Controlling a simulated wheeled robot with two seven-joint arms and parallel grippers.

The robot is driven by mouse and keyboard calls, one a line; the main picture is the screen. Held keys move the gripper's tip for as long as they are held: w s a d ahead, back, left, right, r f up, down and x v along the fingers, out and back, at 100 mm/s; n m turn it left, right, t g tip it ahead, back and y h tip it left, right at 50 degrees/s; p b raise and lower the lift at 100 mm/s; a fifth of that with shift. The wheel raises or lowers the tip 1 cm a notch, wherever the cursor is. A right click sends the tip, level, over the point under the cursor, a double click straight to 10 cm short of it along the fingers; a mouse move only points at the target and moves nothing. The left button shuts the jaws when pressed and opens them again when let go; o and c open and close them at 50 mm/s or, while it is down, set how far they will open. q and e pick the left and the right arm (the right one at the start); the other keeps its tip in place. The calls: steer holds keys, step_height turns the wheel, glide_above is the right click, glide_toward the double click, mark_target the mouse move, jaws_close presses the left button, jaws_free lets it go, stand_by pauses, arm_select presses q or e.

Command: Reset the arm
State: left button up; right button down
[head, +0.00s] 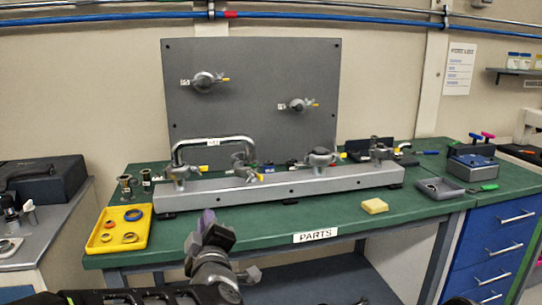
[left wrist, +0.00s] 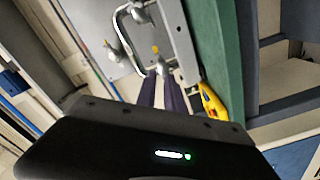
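My left arm comes in from the bottom left of the head view. Its gripper (head: 210,222) is raised in front of the green bench, near the bench's front edge and left of the PARTS label. In the left wrist view its two dark purple fingers (left wrist: 162,92) stand a little apart, with a narrow gap and nothing seen between them. The fingers appear clear of the rail and fittings, though the distance is hard to judge. My right gripper is in neither view.
The green bench (head: 275,233) carries a metal rail (head: 290,188) with valves and a bent pipe (head: 213,143), before a grey panel (head: 255,70). A yellow tray (head: 108,240) with rings lies left, a yellow sponge (head: 375,206) right. Blue drawers (head: 495,245) stand at right.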

arm_select(q)
steer(key=d+f+m+g+h, duration=0.1)
steer(key=d+f+m+h, duration=0.5)
steer(key=d+f, duration=0.2)
steer(key=s+d+f+m+g+h+p, duration=0.1)
steer(key=s+d+f+m+g+p, duration=0.15)
steer(key=f, duration=0.55)
steer(key=s+d+f+m+g+h+p, duration=0.1)
steer(key=s+f+m+g, duration=0.2)
steer(key=f, duration=0.5)
steer(key=s+a+f+g+p, duration=0.2)
steer(key=s+f+g, duration=0.3)
steer(key=s+f, duration=0.5)
steer(key=s+a+f+g+p, duration=0.2)
steer(key=s+f+g+p, duration=0.2)
steer(key=s+f, duration=0.6)
steer(key=s+g, duration=0.1)
steer(key=s, duration=0.7)
steer(key=shift+a+f+h, duration=0.15)
steer(key=shift+a+h, duration=0.15)
steer(key=shift+a, duration=0.1)
steer(key=shift+m, duration=0.25)
